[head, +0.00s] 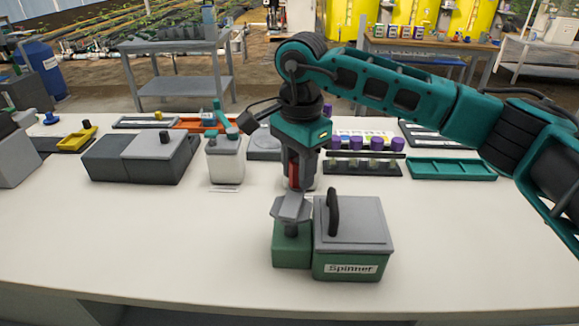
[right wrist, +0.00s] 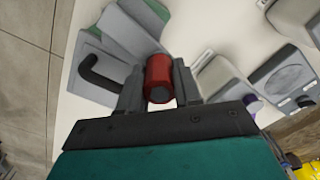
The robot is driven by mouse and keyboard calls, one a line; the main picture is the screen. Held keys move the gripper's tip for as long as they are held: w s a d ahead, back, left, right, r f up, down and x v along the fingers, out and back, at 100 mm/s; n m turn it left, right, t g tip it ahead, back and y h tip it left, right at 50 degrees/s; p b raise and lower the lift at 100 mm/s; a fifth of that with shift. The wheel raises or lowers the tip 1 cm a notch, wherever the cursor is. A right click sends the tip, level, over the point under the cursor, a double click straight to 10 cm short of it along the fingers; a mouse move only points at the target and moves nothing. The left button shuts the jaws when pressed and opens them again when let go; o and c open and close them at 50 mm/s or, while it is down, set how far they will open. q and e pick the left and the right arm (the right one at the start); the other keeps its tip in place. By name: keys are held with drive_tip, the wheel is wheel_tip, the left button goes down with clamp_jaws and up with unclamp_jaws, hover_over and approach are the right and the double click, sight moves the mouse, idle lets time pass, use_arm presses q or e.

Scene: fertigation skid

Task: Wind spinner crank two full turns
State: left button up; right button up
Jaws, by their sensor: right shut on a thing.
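The spinner (head: 347,267) is a green box with a grey lid and a white "Spinner" label, near the front of the white table. A black curved handle (head: 333,212) stands on its lid and also shows in the right wrist view (right wrist: 98,74). A lower green block (head: 291,250) at its left carries the grey crank arm (head: 290,208). My right gripper (head: 297,182) points down over this crank, shut on its red knob (head: 293,174). In the right wrist view the red knob (right wrist: 159,76) sits between both fingers. My left gripper is out of view.
A white jug (head: 225,161) and a grey box (head: 157,157) stand to the left. A rack with purple-capped bottles (head: 362,164) and a teal tray (head: 451,168) lie behind to the right. The table's front left and front right are clear.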

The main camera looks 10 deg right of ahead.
drive_tip(key=shift+s+d+f, duration=0.3)
drive_tip(key=shift+s, duration=0.05)
drive_tip(key=shift+s+d, duration=0.2)
drive_tip(key=shift+s, duration=0.05)
drive_tip(key=shift+s+d, duration=0.3)
drive_tip(key=shift+s, duration=0.45)
